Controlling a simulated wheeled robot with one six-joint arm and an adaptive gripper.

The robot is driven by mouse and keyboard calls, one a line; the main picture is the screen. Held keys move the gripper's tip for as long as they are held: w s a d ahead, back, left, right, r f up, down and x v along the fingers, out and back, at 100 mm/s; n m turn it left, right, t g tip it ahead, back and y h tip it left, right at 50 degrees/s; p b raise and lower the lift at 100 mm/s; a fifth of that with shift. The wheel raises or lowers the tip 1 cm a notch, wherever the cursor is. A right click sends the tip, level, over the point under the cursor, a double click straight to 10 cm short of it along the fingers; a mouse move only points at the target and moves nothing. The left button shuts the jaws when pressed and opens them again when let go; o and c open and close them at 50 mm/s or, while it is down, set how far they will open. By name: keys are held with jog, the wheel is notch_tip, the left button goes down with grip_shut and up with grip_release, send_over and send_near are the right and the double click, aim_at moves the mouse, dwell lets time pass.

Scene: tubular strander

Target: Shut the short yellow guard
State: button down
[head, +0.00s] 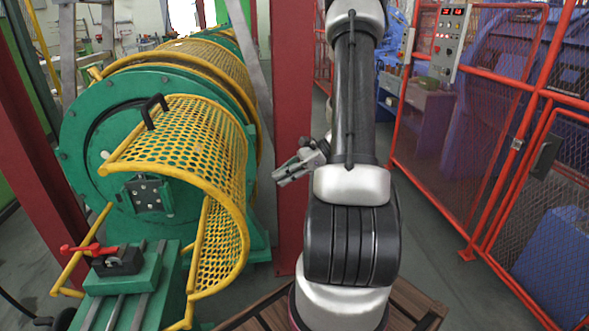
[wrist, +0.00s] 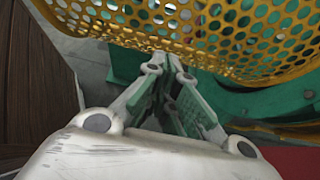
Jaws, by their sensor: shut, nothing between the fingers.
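The short yellow guard (head: 226,183) is a curved perforated cover at the front end of the green strander, with a black handle (head: 154,108) on its upper edge. It stands over the front with its left side open, so the green end plate (head: 147,194) shows beneath it. In the wrist view the guard's yellow mesh (wrist: 215,30) crosses the top. My gripper (head: 279,179) is to the right of the guard in the head view, pointing left. It is shut and empty in the wrist view (wrist: 162,62), its tips close to the mesh edge; I cannot tell whether they touch.
A longer yellow guard (head: 205,62) covers the machine behind. A red post (head: 291,130) stands close behind my gripper. A red mesh fence (head: 470,130) runs along the right. A red-handled clamp (head: 88,249) sits at the front left. Slatted wooden boards (head: 270,318) lie below.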

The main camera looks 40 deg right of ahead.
jog(key=w+a, duration=0.3)
jog(key=a, duration=0.2)
jog(key=shift+f, duration=0.25)
jog(key=shift+a, duration=0.2)
